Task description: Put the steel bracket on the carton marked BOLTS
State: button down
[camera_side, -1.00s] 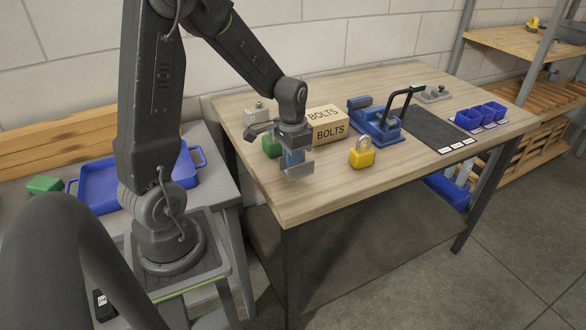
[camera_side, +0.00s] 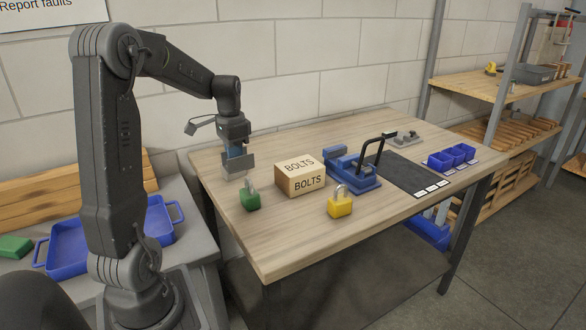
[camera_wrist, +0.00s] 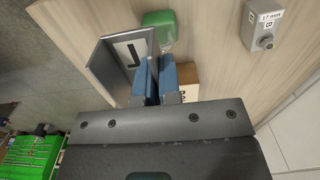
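The steel bracket (camera_side: 240,166) is a grey, angled plate with a dark slot. My gripper (camera_side: 235,153) has blue fingers shut on it and holds it above the table's left part. In the wrist view the bracket (camera_wrist: 109,66) sticks out to the left of the fingers (camera_wrist: 158,70); the gripped part is mostly hidden. The carton marked BOLTS (camera_side: 300,176) stands on the table to the right of my gripper, its top bare. In the wrist view only a corner of the carton (camera_wrist: 188,76) shows beside the fingers.
A green padlock (camera_side: 250,197) stands in front of the carton's left side, close to the bracket. A yellow padlock (camera_side: 340,203) and a blue vise-like fixture (camera_side: 352,172) stand right of the carton. A grey block labelled 17 mm (camera_wrist: 262,30) shows in the wrist view.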

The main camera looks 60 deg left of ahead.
jog(key=w+a+r, duration=0.4)
jog(key=w+a, duration=0.4)
jog(key=a, duration=0.1)
send_over(287, 164)
notch_tip(287, 164, down, 7)
jog(key=shift+r, duration=0.1)
jog(key=shift+f, duration=2.05)
jog(key=shift+f, duration=0.15)
jog(key=c, duration=1.3)
grip_release()
